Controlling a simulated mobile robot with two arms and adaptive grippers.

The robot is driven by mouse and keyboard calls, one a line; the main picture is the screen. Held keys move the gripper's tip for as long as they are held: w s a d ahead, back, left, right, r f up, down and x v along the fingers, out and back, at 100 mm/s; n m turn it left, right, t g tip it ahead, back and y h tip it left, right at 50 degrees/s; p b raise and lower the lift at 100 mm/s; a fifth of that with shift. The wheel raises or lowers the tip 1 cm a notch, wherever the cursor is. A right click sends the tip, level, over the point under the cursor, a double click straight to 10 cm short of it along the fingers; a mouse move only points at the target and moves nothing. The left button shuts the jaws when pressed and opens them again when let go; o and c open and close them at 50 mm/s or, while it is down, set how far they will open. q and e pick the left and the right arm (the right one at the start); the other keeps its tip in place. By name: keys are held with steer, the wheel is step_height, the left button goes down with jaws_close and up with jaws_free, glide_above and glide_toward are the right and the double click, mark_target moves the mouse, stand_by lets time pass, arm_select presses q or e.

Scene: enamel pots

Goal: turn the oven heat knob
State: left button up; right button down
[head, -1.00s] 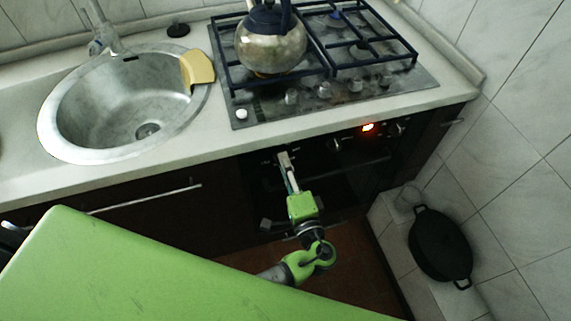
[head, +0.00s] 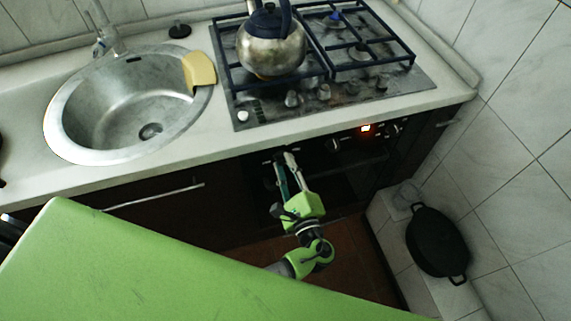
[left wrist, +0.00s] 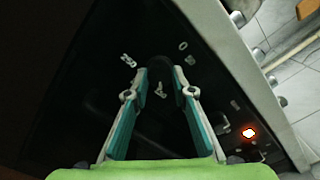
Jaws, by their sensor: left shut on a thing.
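The dark oven front (head: 345,160) sits below the counter, with a row of knobs along its top edge. My left gripper (head: 281,158) reaches up to the left end of that row. In the left wrist view its two teal-padded fingers (left wrist: 161,74) are closed around a dark heat knob (left wrist: 160,72), with white markings around it on the black panel. The knob is hard to make out against the panel, and in the head view the fingertips cover it. My right gripper is not in view.
Other knobs (head: 333,145) and an orange lit display (head: 366,129) lie to the right. A kettle (head: 271,45) stands on the gas hob (head: 415,82) above. The sink (head: 60,140) is left, and a black pan (head: 437,243) is at the right wall.

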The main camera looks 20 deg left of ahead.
arm_select(q)
steer(key=shift+f+m, duration=0.1)
steer(key=shift+m, duration=0.2)
stand_by(0.4)
steer(key=o, duration=1.1)
steer(key=v, duration=1.2)
